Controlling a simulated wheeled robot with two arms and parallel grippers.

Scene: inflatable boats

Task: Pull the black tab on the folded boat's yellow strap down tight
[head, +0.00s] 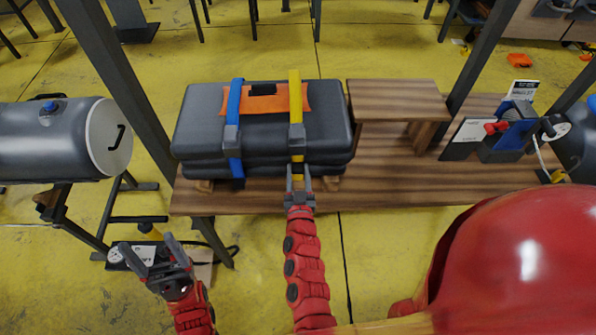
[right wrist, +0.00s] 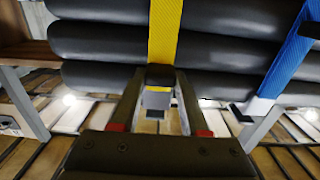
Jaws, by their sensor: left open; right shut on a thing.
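The folded dark grey boat (head: 200,118) lies on a wooden bench, with an orange patch on top. The yellow strap (head: 295,100) runs over its right part through a grey buckle (head: 296,140) and down the front. At the strap's lower end is the black tab (head: 297,169), which also shows in the right wrist view (right wrist: 160,73). My right gripper (head: 299,180) is shut on the tab at the boat's lower front edge; its fingers partly hide it. My left gripper (head: 158,255) is open and empty, low at the left, away from the boat.
A blue strap (head: 235,100) with its own buckle crosses the boat on the left. Blue and red equipment (head: 508,130) sits farther right. A grey cylinder (head: 50,140) is at the left.

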